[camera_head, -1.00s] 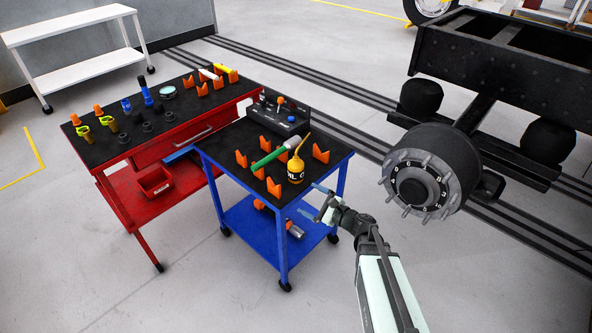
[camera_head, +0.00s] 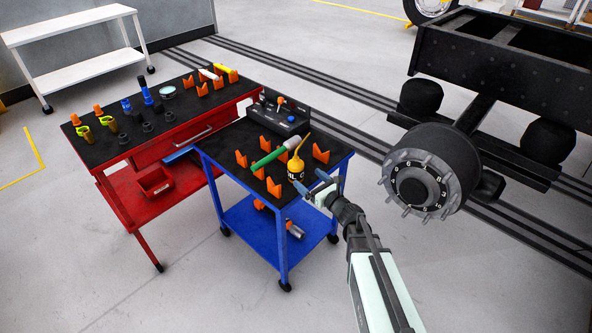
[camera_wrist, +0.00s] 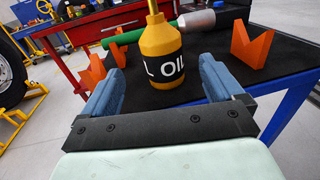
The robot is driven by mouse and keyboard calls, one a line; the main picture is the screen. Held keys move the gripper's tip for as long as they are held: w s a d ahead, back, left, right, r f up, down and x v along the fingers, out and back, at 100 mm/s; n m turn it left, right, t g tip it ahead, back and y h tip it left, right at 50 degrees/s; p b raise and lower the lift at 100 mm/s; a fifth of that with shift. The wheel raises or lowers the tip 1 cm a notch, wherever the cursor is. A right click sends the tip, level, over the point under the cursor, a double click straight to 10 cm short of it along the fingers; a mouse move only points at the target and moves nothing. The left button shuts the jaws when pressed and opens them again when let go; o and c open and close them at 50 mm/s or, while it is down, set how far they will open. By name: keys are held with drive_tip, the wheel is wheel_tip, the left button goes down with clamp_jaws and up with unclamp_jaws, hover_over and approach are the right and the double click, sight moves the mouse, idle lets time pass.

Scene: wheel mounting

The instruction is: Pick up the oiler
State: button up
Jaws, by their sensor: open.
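The oiler (camera_head: 296,166) is a yellow can with a long thin spout and a black band with white lettering. It stands upright on the black top of the blue cart (camera_head: 262,211), near the front right edge. My gripper (camera_head: 311,182) is open, just right of and in front of the oiler. In the wrist view the oiler (camera_wrist: 162,58) is ahead, roughly centred between the two blue fingers of my gripper (camera_wrist: 156,82). The fingertips look close to the can. I cannot tell whether they touch it. The top of its spout is cut off there.
A green-handled tool (camera_head: 268,157) lies just behind the oiler, across orange holders. Another orange holder (camera_head: 320,153) stands to its right. A grey box (camera_head: 278,117) is at the cart's back. The red workbench (camera_head: 150,190) is left; the wheel hub (camera_head: 420,180) is right.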

sight(296, 151)
drive_tip(key=shift+x, duration=4.3)
drive_tip(key=shift+d+r, duration=0.1)
drive_tip(key=shift+c, duration=0.2)
drive_tip(key=c, duration=1)
drive_tip(key=shift+r, duration=0.15)
wheel_tip(296, 151, up, 10)
drive_tip(key=shift+f, duration=0.1)
